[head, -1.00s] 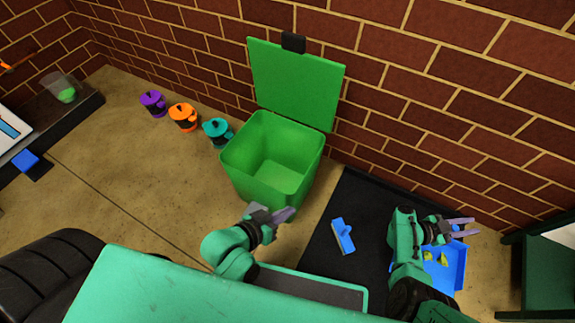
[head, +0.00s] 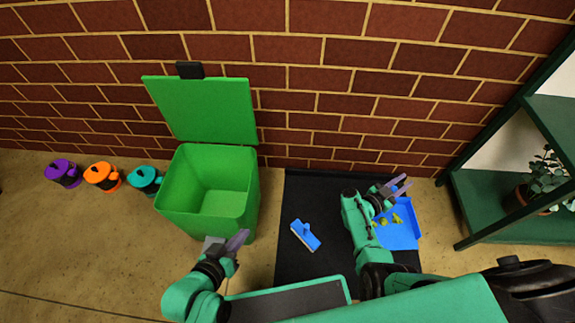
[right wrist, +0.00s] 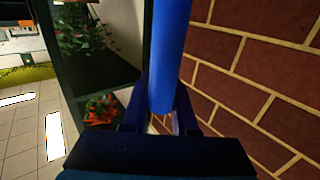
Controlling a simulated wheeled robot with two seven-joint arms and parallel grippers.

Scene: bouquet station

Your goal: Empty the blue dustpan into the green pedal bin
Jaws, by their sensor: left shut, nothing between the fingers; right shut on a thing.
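The green pedal bin (head: 172,198) stands by the wall with its lid (head: 200,108) up, and its inside looks empty. The blue dustpan (head: 405,237) is at the right side of the black mat, with several yellow-green scraps (head: 387,221) in it. My right gripper (head: 398,187) is at the dustpan's far side, shut on it. In the right wrist view a blue round bar, apparently the dustpan's handle (right wrist: 169,60), runs between the fingers (right wrist: 160,112). My left gripper (head: 240,240) is shut and empty, close in front of the bin. Whether it touches the bin is unclear.
A blue brush (head: 305,235) lies on the black mat (head: 300,190) between bin and dustpan. Purple (head: 63,173), orange (head: 102,176) and teal (head: 145,180) pots stand left of the bin. A green shelf (head: 500,205) with a plant stands right. The brick wall closes the back.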

